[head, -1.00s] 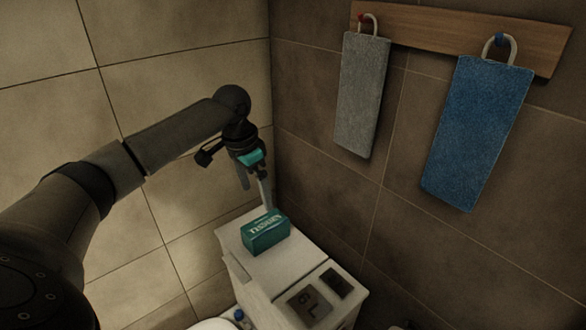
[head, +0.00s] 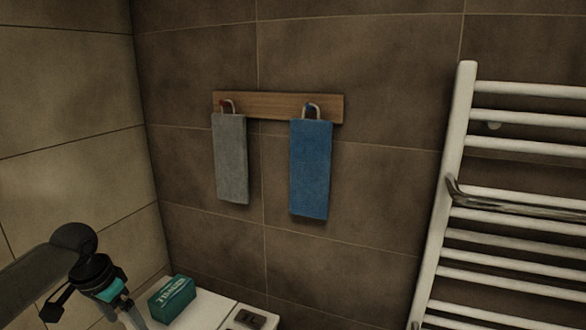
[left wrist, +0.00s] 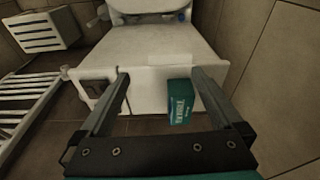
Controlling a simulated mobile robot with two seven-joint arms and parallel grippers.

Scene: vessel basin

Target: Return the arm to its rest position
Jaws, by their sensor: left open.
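My left arm enters the head view at the lower left. My left gripper (head: 130,314) is there, its fingers partly cut off by the bottom edge. In the left wrist view the gripper (left wrist: 160,75) is open, with two fingers spread apart and nothing held between them. The green tissue box (head: 171,298) stands on a white ledge, to the right of the gripper in the head view. In the left wrist view the box (left wrist: 180,101) shows beyond the fingers, near the right one. My right gripper is not in view.
A grey towel (head: 230,158) and a blue towel (head: 310,170) hang from a wooden rack (head: 268,112) on the tiled wall. A white towel radiator (head: 452,180) stands at the right. The white ledge (head: 205,312) shows at the bottom, with a dark flush plate (head: 250,319).

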